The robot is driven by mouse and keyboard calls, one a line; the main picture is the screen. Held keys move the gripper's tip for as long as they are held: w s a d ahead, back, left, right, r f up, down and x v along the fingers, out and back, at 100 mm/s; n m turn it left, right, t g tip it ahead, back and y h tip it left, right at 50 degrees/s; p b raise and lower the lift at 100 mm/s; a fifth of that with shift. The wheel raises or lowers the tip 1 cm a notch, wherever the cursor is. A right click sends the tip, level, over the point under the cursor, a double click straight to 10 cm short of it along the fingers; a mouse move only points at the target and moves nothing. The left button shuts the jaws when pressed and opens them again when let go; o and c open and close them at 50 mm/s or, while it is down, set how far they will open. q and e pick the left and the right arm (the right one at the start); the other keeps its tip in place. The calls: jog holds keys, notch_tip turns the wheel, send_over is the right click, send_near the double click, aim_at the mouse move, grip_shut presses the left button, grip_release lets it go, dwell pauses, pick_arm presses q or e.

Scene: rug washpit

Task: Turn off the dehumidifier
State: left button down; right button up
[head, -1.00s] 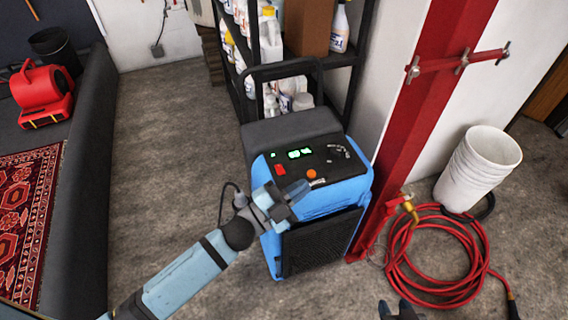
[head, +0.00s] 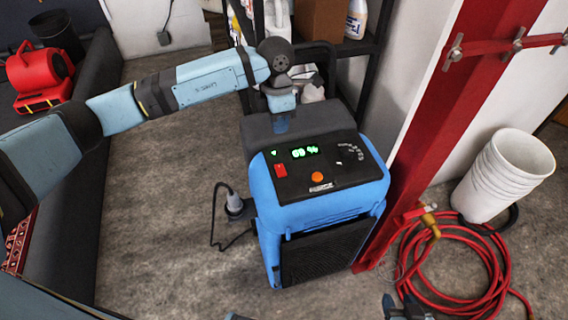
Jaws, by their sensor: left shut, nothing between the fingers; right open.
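The blue dehumidifier (head: 325,205) stands upright on the floor in the middle of the head view. Its black top panel (head: 335,165) has a lit green display that seems to read 69 %. A red switch (head: 281,171), an orange button (head: 317,177) and a dial (head: 350,154) are also on the panel. My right gripper (head: 396,308) is open and empty at the bottom edge, only partly visible.
A grey plug with a black cord (head: 235,206) is at the dehumidifier's left side. A shelf with bottles stands behind it. A red post (head: 425,130), a coiled red hose (head: 470,265) and white buckets (head: 505,175) are at right.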

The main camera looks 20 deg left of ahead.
pick_arm(q)
jog(key=shift+s, duration=0.1)
send_near(283, 172)
jog(key=f, duration=0.5)
jog(key=s+f, duration=0.1)
jog(key=f, duration=0.1)
jog(key=shift+d+f+p, duration=0.15)
jog(key=shift+p, duration=0.25)
jog(key=shift+f, duration=0.1)
jog(key=shift+f, duration=0.1)
